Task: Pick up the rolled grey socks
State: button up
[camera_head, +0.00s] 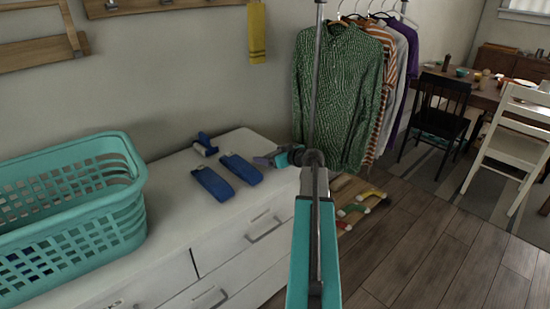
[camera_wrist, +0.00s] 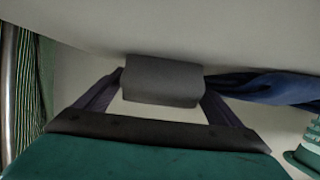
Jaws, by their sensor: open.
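My gripper (camera_head: 264,160) is open over the right end of the white dresser top. In the wrist view, its two dark fingers (camera_wrist: 161,88) stand apart. A dark grey, block-like roll, which looks like the rolled grey socks (camera_wrist: 162,80), shows between the fingertips. The fingertips appear close to its two ends; I cannot tell whether they touch it. In the head view I cannot make the socks out apart from the gripper.
A teal laundry basket (camera_head: 70,246) stands on the dresser (camera_head: 165,240) at left. Two flat blue items (camera_head: 213,184) (camera_head: 240,168) and a smaller blue item (camera_head: 205,143) lie left of my gripper. Hanging shirts (camera_head: 335,95) are behind right. Wooden floor (camera_head: 420,245) is open at right.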

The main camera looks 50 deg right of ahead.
dwell(0.4)
jog(key=c, duration=1.1)
jog(key=shift+c, duration=0.2)
jog(key=shift+r, duration=0.1)
jog(key=shift+r+b, duration=0.35)
jog(key=shift+r, duration=1.4)
jog(key=s+a, duration=0.2)
jog(key=a, duration=0.1)
jog(key=s+a+b, duration=0.1)
jog(key=s+a, duration=0.1)
jog(key=a, duration=0.1)
jog(key=s+a, duration=0.3)
jog(key=shift+r+b, duration=0.35)
jog(key=shift+s+a+r+b, duration=0.1)
jog(key=shift+s+a+b, duration=0.6)
jog(key=shift+a+b, duration=0.05)
jog(key=shift+w+d+b, duration=0.1)
jog(key=shift+w+b, duration=0.05)
jog(key=shift+b, duration=0.75)
